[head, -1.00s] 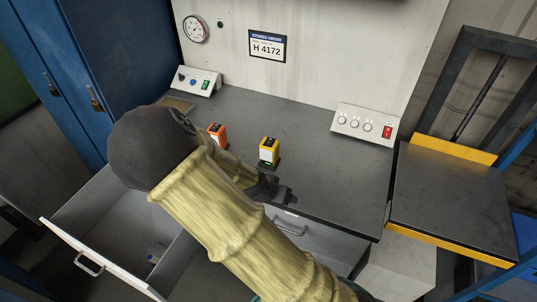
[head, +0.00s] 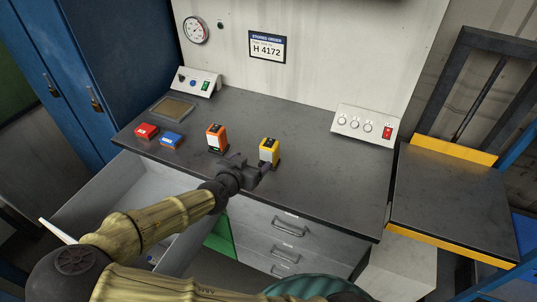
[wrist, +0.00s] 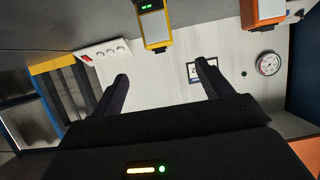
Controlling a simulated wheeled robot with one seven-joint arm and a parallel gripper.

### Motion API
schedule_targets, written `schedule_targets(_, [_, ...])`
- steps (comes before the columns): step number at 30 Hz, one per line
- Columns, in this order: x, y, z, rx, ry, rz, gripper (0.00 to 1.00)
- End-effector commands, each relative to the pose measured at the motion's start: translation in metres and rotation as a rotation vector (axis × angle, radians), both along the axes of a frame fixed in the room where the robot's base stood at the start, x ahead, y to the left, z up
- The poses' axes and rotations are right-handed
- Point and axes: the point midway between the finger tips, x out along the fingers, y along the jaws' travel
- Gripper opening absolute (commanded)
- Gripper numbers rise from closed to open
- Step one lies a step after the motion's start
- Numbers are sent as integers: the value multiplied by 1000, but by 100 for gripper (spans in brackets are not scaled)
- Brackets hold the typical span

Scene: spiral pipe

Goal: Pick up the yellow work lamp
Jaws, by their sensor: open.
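The yellow work lamp (head: 269,151) stands upright on the dark worktop (head: 320,165), right of an orange lamp (head: 216,138). In the head view my gripper (head: 256,175) is just in front of the yellow lamp and partly covers its lower part. The wrist view appears upside down. There the yellow lamp (wrist: 154,26) shows at the top middle, beyond the two spread fingers. My gripper (wrist: 161,84) is open with nothing between its fingers. I cannot tell in the head view whether a finger touches the lamp.
A red box (head: 147,131) and a blue box (head: 171,141) lie left of the orange lamp. Control boxes stand at the back left (head: 199,83) and back right (head: 363,123). An open drawer (head: 95,195) juts out at the front left. The worktop right of the yellow lamp is clear.

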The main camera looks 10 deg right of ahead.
Motion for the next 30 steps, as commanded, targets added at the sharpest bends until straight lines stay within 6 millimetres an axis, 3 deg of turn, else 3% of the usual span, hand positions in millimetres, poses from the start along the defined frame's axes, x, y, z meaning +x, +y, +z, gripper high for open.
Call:
schedule_targets(22, [79, -57, -39, -1, 3, -2, 78])
schedule_targets(30, [86, -61, -45, 1, 3, -1, 78])
